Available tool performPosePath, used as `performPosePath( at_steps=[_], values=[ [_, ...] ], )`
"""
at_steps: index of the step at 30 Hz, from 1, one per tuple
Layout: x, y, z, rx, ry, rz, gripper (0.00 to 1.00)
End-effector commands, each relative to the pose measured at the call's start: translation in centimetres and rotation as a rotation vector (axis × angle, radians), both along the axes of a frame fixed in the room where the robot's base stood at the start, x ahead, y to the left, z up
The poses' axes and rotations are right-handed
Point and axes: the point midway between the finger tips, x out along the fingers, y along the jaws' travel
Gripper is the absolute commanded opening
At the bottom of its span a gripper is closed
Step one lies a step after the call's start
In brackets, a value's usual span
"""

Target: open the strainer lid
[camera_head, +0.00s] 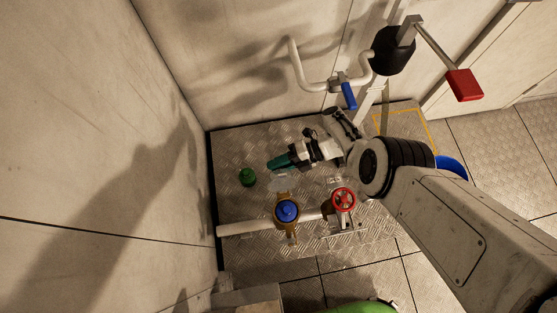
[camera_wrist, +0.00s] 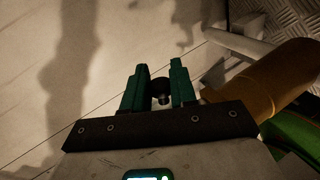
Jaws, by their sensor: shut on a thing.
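My gripper (camera_head: 272,165) reaches in from the right, its teal fingers pointing left above the metal floor plate. In the wrist view the two teal fingers (camera_wrist: 161,88) stand on either side of a small dark round knob (camera_wrist: 160,98), and the gripper is shut on it. I cannot tell what the knob belongs to. A brass fitting with a blue cap (camera_head: 287,211), perhaps the strainer, sits on the white pipe just below the gripper in the head view. A large brass cylinder (camera_wrist: 268,80) fills the right of the wrist view.
A red handwheel valve (camera_head: 343,200) stands right of the brass fitting. A white pipe (camera_head: 250,229) runs along the front. A blue-handled valve (camera_head: 348,96) hangs behind. Walls close in at left and back.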

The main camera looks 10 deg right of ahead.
Motion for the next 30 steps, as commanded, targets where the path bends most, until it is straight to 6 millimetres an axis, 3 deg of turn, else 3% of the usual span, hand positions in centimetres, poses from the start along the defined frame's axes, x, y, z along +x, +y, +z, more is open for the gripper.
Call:
performPosePath(
  at_steps=[2, 3, 8, 30],
  values=[
    [0.00, -0.04, 0.07, 0.000, 0.000, 0.001, 0.00],
    [0.02, -0.04, 0.08, 0.000, 0.000, 0.001, 0.30],
    [0.02, -0.02, 0.07, 0.001, -0.001, 0.001, 0.46],
    [-0.17, -0.01, 0.69, -0.002, -0.049, 0.000, 0.47]
  ],
)
